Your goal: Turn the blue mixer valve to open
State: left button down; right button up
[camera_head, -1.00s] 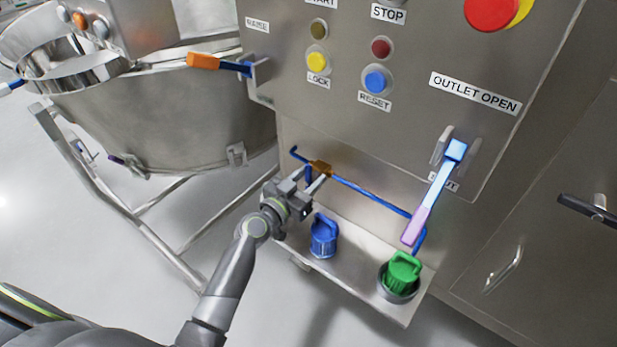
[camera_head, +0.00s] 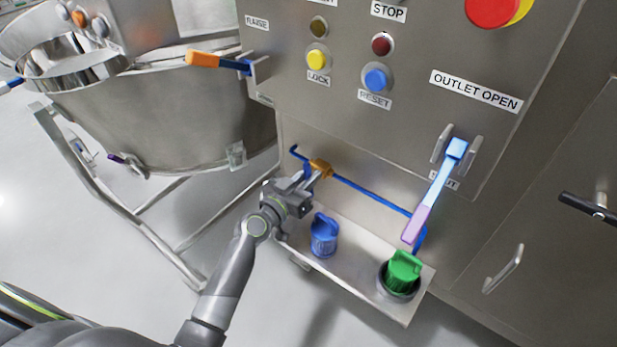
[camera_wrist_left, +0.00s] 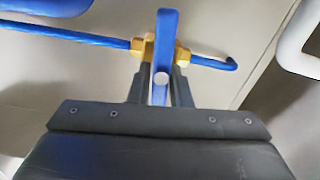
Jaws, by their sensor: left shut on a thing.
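The blue mixer valve has a blue handle (camera_wrist_left: 167,40) on a brass body (camera_head: 320,167); the brass body also shows in the left wrist view (camera_wrist_left: 149,47). It sits on a thin blue pipe (camera_head: 368,193) along the lower panel of the machine. My left gripper (camera_head: 311,183) is at the valve. In the left wrist view its fingers (camera_wrist_left: 160,90) are shut on the blue handle, one on each side. The handle stands across the pipe in that view. In the head view the gripper partly hides the handle. My right gripper is not in view.
A shelf (camera_head: 350,276) below the pipe holds a blue coupling (camera_head: 324,236) and a green coupling (camera_head: 403,270). A long lever (camera_head: 436,190) hangs right of the valve. The panel has several buttons and an orange-tipped lever (camera_head: 203,59). A steel bowl (camera_head: 150,110) stands left.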

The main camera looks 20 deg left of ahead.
pick_arm(q)
jog(key=n, duration=0.3)
jog(key=shift+a+f, duration=0.1)
jog(key=shift+a, duration=0.05)
jog(key=n, duration=0.3)
jog(key=shift+a+b, duration=0.1)
jog(key=shift+b, duration=0.25)
jog(key=n, duration=0.3)
jog(key=shift+w+a+f+n, duration=0.1)
jog(key=shift+f+n, duration=0.1)
jog(key=shift+n, duration=0.2)
jog(key=n, duration=0.2)
jog(key=shift+f+n, duration=0.1)
jog(key=shift+n, duration=0.2)
jog(key=shift+a+f+n, duration=0.1)
jog(key=shift+n, duration=0.7)
jog(key=shift+f+n+p, duration=0.1)
jog(key=shift+n+p, duration=0.2)
jog(key=shift+n, duration=0.8)
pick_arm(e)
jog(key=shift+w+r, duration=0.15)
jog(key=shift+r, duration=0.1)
pick_arm(q)
jog(key=shift+n, duration=0.3)
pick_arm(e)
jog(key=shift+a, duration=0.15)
